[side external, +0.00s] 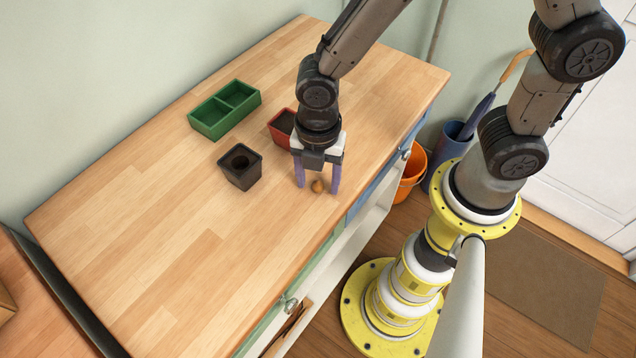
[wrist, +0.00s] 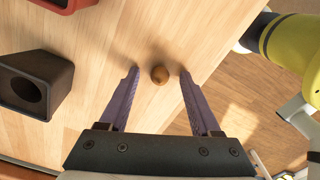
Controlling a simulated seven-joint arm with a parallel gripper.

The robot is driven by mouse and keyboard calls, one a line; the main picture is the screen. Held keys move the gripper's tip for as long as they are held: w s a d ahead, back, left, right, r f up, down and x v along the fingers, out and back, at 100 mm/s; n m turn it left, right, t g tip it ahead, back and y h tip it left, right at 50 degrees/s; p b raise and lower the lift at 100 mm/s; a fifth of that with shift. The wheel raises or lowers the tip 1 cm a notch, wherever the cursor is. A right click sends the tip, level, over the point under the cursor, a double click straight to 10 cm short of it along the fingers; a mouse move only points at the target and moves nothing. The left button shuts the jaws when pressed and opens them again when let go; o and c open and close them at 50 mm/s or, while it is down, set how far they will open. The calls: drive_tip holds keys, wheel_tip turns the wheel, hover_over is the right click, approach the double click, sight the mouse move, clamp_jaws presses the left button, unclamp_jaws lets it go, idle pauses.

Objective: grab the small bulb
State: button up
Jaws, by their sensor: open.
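The small bulb (side external: 317,186) is brown and round and sits on the wooden tabletop near its front edge. In the wrist view the bulb (wrist: 160,75) shows between and slightly beyond the tips of my two purple fingers. My gripper (side external: 319,186) points down over the table with its fingers spread to either side of the bulb. My gripper (wrist: 158,72) is open, with a visible gap between each finger and the bulb.
A dark square pot (side external: 240,180) with a round hole stands left of my gripper. A red pot (side external: 281,138) stands just behind it. A green two-compartment tray (side external: 207,127) lies farther back. The left part of the wooden tabletop (side external: 130,225) is clear.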

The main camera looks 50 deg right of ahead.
clamp_jaws()
drive_tip(key=shift+r, duration=0.1)
idle(0.3)
